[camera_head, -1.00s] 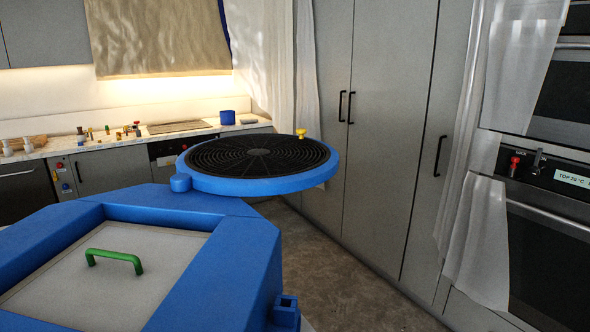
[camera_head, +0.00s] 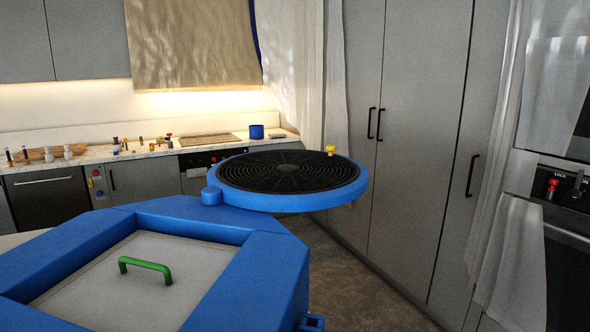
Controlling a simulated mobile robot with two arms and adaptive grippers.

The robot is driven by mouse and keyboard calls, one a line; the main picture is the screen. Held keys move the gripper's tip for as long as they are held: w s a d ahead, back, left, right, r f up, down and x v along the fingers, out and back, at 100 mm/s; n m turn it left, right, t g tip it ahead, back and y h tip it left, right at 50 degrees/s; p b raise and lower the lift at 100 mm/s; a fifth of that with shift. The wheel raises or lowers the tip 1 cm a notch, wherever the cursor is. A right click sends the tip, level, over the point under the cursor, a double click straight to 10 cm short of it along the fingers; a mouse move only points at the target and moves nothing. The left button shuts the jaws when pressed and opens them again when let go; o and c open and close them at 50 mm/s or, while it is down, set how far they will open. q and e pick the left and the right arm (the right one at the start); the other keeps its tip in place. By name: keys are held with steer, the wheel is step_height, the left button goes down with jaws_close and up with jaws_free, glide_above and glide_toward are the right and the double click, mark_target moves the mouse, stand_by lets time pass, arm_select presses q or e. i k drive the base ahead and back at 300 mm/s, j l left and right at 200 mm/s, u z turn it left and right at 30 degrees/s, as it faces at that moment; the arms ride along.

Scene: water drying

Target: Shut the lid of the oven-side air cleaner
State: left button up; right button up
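A large blue air cleaner (camera_head: 284,270) fills the lower left of the head view. Its top has a recessed grey panel (camera_head: 110,283) with a green handle (camera_head: 146,268). A round lid (camera_head: 367,186) with a blue rim and black grille is swung out to the side, joined near a blue pivot post (camera_head: 211,196) at the cleaner's far corner. A small yellow knob (camera_head: 331,150) stands on the lid's far rim. The top of the cleaner is uncovered. Neither of my grippers is in view.
Tall grey cabinets (camera_head: 425,130) stand behind the lid, with white curtains (camera_head: 513,230) and the ovens (camera_head: 568,190) at the right. A counter (camera_head: 120,152) with several small items and a blue pot (camera_head: 257,131) runs along the back. Brown floor (camera_head: 360,285) shows between cleaner and cabinets.

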mark_target(273, 181)
steer(key=i+l+u, duration=0.1)
steer(key=u, duration=0.3)
steer(key=i+l+u, duration=0.1)
steer(key=l+u, duration=0.45)
steer(key=u, duration=0.25)
steer(key=l+u, duration=0.4)
steer(key=i+j, duration=0.05)
steer(key=j, duration=0.05)
